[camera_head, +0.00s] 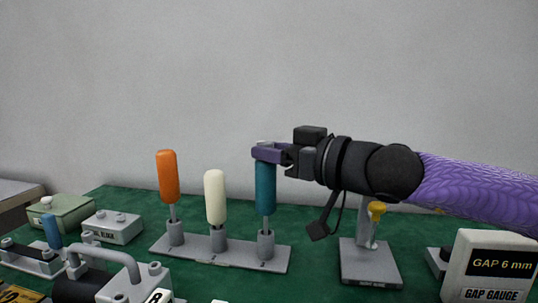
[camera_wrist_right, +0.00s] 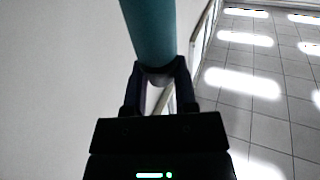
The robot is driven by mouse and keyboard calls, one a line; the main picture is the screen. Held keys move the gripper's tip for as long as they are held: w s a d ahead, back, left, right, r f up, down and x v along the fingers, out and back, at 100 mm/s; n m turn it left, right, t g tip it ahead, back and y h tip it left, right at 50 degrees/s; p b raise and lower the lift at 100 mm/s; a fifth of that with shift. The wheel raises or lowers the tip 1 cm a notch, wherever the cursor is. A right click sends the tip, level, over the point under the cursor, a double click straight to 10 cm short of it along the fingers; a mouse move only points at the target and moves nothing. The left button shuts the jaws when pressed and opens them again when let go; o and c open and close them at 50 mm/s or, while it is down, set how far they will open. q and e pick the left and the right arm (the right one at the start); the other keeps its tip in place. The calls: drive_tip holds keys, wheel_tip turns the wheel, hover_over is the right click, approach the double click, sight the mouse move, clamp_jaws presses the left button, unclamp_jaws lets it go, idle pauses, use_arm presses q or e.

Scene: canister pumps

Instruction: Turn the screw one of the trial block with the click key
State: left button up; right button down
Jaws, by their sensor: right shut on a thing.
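A grey rack (camera_head: 205,252) holds three upright keys: an orange-handled key (camera_head: 169,178) at left, a cream-handled key (camera_head: 215,198) in the middle and a teal-handled key (camera_head: 265,192) at right. My right gripper (camera_head: 268,152) is shut on the top of the teal handle, whose lower end stands in the rack's right socket. The teal handle also shows between the fingers in the right wrist view (camera_wrist_right: 150,30). I cannot tell which is the click key. My left gripper is not in view.
A grey stand with a yellow knob (camera_head: 377,209) is right of the rack, below my right arm. A white GAP 6 mm gauge (camera_head: 490,265) stands at front right. A handled pump body (camera_head: 105,275) fills the front left. Green mat (camera_head: 225,288) shows in front of the rack.

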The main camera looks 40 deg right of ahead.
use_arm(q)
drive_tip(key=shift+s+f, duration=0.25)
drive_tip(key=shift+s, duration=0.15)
use_arm(e)
drive_tip(key=shift+f, duration=0.25)
drive_tip(key=shift+c, duration=1.6)
unclamp_jaws()
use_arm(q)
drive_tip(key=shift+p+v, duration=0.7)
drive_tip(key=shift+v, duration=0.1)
use_arm(e)
drive_tip(key=v, duration=1)
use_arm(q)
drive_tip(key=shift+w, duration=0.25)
use_arm(e)
drive_tip(key=shift+r, duration=0.1)
